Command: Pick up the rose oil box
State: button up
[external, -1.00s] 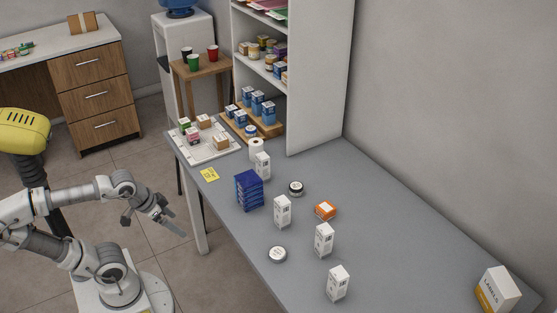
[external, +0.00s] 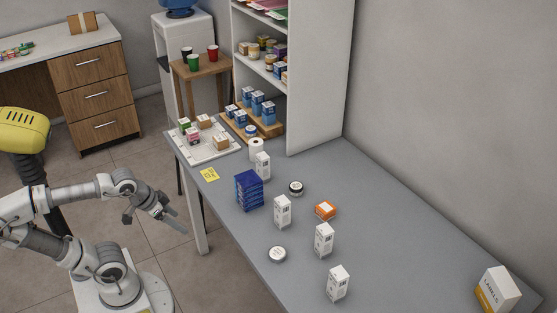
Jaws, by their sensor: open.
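No label here is readable, so I cannot tell for sure which box is the rose oil box. My gripper (external: 155,222) is open and empty, left of the counter and apart from every box.
The white tray (external: 217,155) holds several small boxes. A labels box (external: 496,290) stands far right. The counter's right part is mostly clear.

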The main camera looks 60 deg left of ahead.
jog(key=w+d+r+t+p, duration=0.2)
jog(key=w+r+t+p, duration=0.3)
jog(key=w+r+p, duration=1.05)
jog(key=t+p, duration=0.3)
jog(key=p, duration=0.1)
send_near(332, 238)
jog(key=s+a, duration=0.3)
jog(key=s, duration=0.1)
jog(key=shift+m+h, duration=0.4)
jog(key=b+x, duration=0.1)
jog(key=x, duration=0.4)
jog(key=b+x, duration=0.1)
jog(key=x, duration=0.5)
jog(key=b+x, duration=0.1)
jog(key=x, duration=0.4)
jog(key=shift+w+f, duration=0.2)
jog(key=shift+f, duration=0.3)
jog(key=c, duration=1.3)
grip_shut()
